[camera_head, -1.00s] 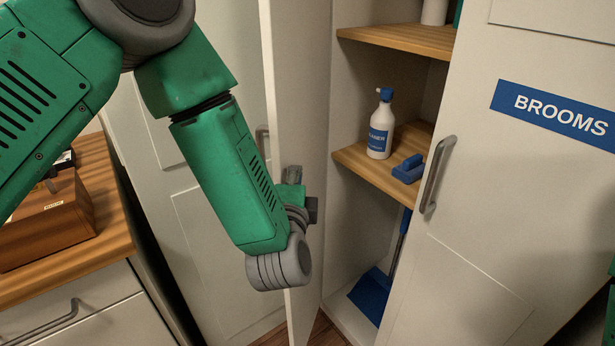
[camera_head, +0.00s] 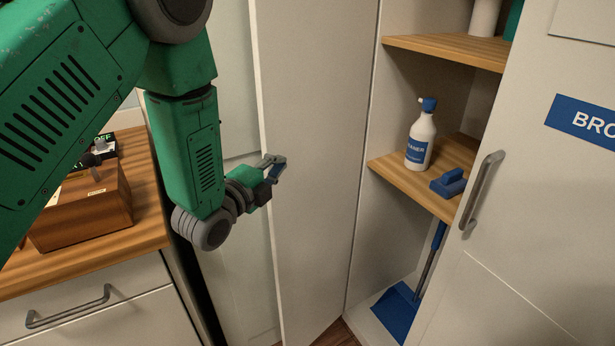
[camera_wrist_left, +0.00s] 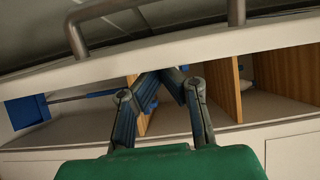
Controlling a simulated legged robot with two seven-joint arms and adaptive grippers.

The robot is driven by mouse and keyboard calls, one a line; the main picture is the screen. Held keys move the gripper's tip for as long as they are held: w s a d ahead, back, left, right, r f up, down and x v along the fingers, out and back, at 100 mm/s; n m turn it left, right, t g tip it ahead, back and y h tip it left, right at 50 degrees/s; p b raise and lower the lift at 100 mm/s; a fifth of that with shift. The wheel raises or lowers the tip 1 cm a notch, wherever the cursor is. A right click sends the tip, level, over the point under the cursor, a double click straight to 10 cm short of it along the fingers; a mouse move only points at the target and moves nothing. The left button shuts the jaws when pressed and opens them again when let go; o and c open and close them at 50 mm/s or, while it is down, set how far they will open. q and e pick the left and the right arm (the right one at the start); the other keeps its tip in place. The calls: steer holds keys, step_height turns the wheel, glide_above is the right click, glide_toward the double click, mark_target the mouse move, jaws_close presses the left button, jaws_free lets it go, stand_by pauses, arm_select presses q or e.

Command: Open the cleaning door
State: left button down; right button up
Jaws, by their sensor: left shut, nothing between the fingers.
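The cleaning door (camera_head: 315,220) is the pale left-hand door of the tall cabinet. It stands open, its inner face and near edge showing in the head view. My left gripper (camera_head: 279,167) is shut and empty, its fingertips in front of that inner face near the free edge. I cannot tell whether it touches the door. In the left wrist view the two fingers (camera_wrist_left: 165,85) meet, with the cabinet's shelves beyond. My right gripper is not in view.
The brooms door (camera_head: 550,200) with its metal handle (camera_head: 481,190) stands at the right. Inside the cabinet are a spray bottle (camera_head: 421,138), a blue brush (camera_head: 448,183) and a blue dustpan (camera_head: 397,312). A wooden counter (camera_head: 150,215) holds a brown box (camera_head: 85,210) at the left.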

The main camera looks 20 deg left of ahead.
mark_target(263, 157)
arm_select(q)
steer(key=a, duration=0.1)
steer(key=w+a, duration=0.1)
steer(key=a, duration=0.2)
steer(key=shift+w+a+f+b, duration=0.1)
steer(key=shift+w+a+b, duration=0.25)
steer(key=shift+w, duration=0.05)
steer(key=shift+w+a+r, duration=0.2)
steer(key=shift+w+a, duration=0.2)
steer(key=shift+w, duration=0.15)
steer(key=shift+a, duration=0.1)
steer(key=shift+a, duration=0.2)
steer(key=shift+f, duration=0.1)
